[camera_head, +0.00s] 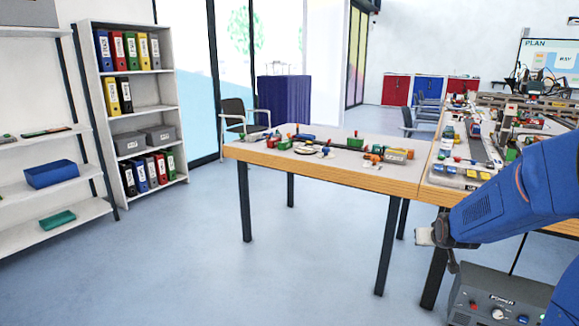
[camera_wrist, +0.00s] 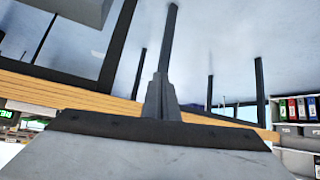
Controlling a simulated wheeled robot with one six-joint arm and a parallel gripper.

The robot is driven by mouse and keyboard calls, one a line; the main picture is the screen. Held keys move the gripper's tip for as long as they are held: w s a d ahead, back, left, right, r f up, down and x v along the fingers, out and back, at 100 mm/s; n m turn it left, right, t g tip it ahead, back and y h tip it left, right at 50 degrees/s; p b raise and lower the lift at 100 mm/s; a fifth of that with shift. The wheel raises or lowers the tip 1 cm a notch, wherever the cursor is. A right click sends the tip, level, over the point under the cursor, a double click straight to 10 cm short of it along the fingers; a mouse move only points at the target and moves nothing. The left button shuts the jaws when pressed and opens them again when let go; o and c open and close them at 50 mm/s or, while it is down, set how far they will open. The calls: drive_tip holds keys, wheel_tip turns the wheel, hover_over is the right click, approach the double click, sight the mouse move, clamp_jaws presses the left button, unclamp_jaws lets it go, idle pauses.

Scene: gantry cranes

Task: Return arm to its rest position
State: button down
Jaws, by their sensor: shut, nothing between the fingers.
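My blue arm (camera_head: 520,195) comes in from the right edge of the head view. Its end hangs beside the right-hand work table, just above the grey power unit (camera_head: 500,297). In the wrist view my gripper (camera_wrist: 161,78) points away from the camera, its fingers together and nothing between them. The wrist picture appears upside down: the wooden table edge (camera_wrist: 60,92) crosses behind the gripper, and dark table legs (camera_wrist: 258,90) rise above it against the pale floor.
The front table (camera_head: 330,172) carries several small coloured parts. The right-hand table (camera_head: 462,186) holds crane models and trays. Shelves with binders (camera_head: 130,50) stand at the left. Blue floor (camera_head: 180,270) is clear at the left and in front.

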drive_tip(key=s+a+r+g, duration=0.1)
drive_tip(key=s+a, duration=0.4)
drive_tip(key=s, duration=0.7)
drive_tip(key=s+a+r+n+g+y, duration=0.1)
drive_tip(key=s+a, duration=0.4)
drive_tip(key=s, duration=0.7)
drive_tip(key=s+a+r+n+g+y, duration=0.1)
drive_tip(key=s+a+r, duration=0.3)
drive_tip(key=s, duration=0.9)
drive_tip(key=shift+a+r+g, duration=0.15)
drive_tip(key=shift+a+g, duration=0.55)
drive_tip(key=shift+a, duration=0.15)
